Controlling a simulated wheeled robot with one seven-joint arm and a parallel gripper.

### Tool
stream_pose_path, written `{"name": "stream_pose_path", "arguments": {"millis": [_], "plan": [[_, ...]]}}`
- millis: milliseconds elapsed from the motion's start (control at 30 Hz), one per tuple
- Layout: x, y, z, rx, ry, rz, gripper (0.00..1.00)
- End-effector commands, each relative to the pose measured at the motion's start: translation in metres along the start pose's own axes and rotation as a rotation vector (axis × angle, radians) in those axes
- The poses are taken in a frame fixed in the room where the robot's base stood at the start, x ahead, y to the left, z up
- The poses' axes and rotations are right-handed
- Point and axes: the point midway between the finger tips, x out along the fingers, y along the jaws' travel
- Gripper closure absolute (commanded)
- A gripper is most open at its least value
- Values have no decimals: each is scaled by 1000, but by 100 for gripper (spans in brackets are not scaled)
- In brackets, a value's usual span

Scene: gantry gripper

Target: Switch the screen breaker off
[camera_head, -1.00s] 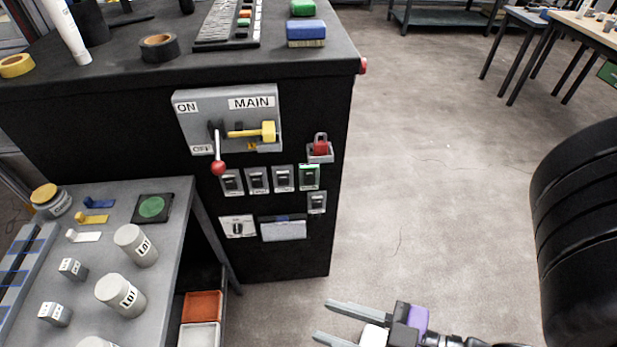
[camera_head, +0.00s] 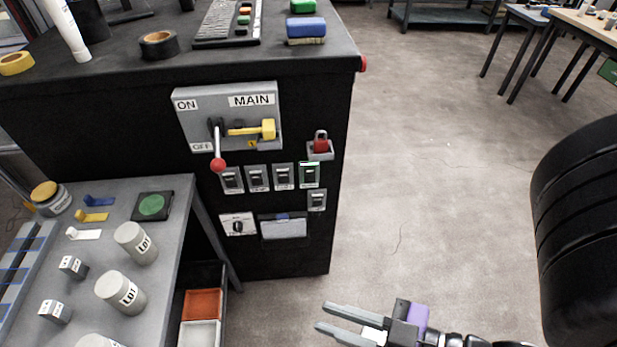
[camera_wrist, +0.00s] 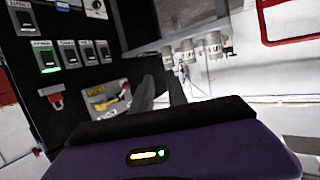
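In the head view, several small grey breakers sit below the main switch plate on the black cabinet front: a row (camera_head: 257,179), with a green-lit breaker (camera_head: 309,175) at its right end, and one single breaker (camera_head: 317,200) below. Their labels are too small to read, so I cannot tell which is the screen breaker. The wrist view shows the row tilted, with the green-lit breaker (camera_wrist: 45,55) and the single breaker (camera_wrist: 22,20). My gripper (camera_head: 322,316) is empty, its fingers apart, low and right of the cabinet, touching nothing. In the wrist view, its dark fingers (camera_wrist: 162,95) are partly hidden.
The main switch plate (camera_head: 245,95) has a red-knobbed lever (camera_head: 218,165) and a yellow handle (camera_head: 265,130). A red padlock (camera_head: 320,144) sits right of it. A rotary switch (camera_head: 238,226) is lower. A grey side table (camera_head: 190,215) stands left.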

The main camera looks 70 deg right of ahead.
Motion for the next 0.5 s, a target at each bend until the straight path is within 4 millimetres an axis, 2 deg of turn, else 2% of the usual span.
{"name": "stream_pose_path", "arguments": {"millis": [33, 67, 167, 300, 500], "plan": [[4, 2, 1, 3, 10, 11, 93], [7, 3, 0, 5, 20, 17, 99], [22, 7, -6, 16, 68, 45, 100], [55, 13, -12, -8, 140, 92, 100], [109, 30, -1, -41, 142, 171, 100]]}}
